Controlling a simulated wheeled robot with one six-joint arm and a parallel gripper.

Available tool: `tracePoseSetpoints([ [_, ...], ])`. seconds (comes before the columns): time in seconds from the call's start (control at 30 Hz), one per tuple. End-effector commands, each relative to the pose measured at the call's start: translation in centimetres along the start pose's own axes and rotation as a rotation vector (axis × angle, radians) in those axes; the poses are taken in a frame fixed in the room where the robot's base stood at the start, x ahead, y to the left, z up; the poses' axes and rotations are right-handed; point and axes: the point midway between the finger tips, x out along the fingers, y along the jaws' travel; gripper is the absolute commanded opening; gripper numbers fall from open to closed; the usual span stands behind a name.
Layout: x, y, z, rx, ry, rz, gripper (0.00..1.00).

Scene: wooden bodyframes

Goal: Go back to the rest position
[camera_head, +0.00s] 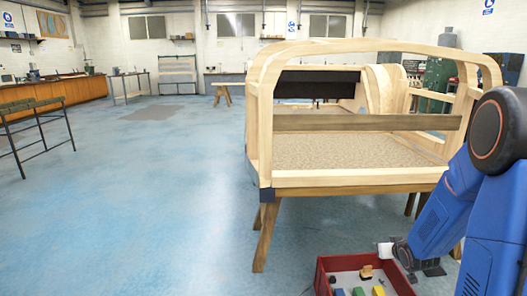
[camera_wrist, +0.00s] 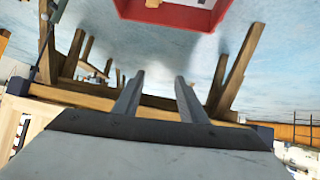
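My blue arm fills the right side of the head view. My gripper (camera_head: 428,266) is low there, at the right edge of a red box, and is small and partly hidden by my arm. In the wrist view my gripper (camera_wrist: 160,82) has its two grey fingers spread apart with nothing between them. The red box (camera_head: 321,274) holds several small blocks. Its red wall (camera_wrist: 190,18) also shows at the top of the wrist view, apart from the fingers.
A wooden body frame (camera_head: 350,181) on trestle legs stands just behind the red box and my arm. A black-legged rack (camera_head: 42,130) stands at the left. The blue floor (camera_head: 150,210) between is clear. Benches line the far walls.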

Motion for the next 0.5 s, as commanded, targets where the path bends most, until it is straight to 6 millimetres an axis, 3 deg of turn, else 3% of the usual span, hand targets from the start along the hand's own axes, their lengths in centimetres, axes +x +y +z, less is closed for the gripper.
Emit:
tracePoseSetpoints([
  [0.2,-5.0,-1.4,-2.1,-0.016,-0.063,0.035,0.38],
  [0.5,-12.5,-3.5,-3.1,-0.019,-0.156,0.064,0.38],
])
